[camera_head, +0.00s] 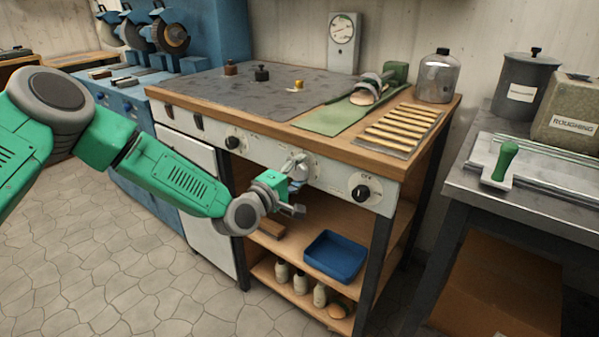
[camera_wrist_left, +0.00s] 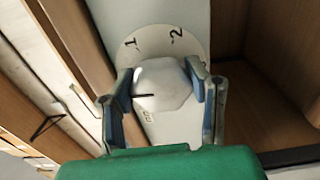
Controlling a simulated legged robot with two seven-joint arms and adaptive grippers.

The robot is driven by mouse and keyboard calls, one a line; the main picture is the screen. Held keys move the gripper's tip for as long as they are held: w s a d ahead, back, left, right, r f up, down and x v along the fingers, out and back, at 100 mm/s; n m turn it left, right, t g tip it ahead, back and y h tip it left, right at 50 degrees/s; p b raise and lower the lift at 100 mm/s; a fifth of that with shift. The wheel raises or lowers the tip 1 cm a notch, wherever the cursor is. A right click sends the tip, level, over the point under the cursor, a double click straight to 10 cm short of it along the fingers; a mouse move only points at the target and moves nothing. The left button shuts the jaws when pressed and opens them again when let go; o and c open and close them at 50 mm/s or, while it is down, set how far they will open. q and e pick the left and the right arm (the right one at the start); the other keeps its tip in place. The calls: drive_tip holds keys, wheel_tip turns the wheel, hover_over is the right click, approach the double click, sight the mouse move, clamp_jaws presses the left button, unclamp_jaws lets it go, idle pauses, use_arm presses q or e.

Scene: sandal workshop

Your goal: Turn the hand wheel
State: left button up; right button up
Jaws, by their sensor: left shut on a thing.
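The hand wheel (camera_wrist_left: 165,90) is a pale, many-sided knob with a short black line on its face. It sits on a round white dial plate (camera_wrist_left: 150,42) marked 1 and 2. In the head view, the wheel (camera_head: 299,166) is on the front panel of the workbench, partly hidden by my left gripper (camera_head: 291,187). In the left wrist view, the two fingers of my left gripper (camera_wrist_left: 160,84) are on opposite sides of the wheel, shut on it. The black line lies near the left finger. My right gripper is not in view.
Black knobs (camera_head: 361,193) and (camera_head: 232,142) sit either side on the same panel. The wooden bench top (camera_head: 420,101) overhangs the panel. A grey table (camera_head: 470,185) stands at the right.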

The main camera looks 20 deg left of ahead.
use_arm(q)
drive_tip(key=shift+s+d+f, duration=0.1)
drive_tip(key=shift+s+f, duration=0.1)
drive_tip(key=shift+f, duration=0.3)
drive_tip(key=o, duration=1.2)
drive_tip(key=shift+w+r, duration=0.15)
drive_tip(key=shift+r, duration=0.1)
drive_tip(key=v, duration=1.2)
drive_tip(key=shift+o, duration=0.2)
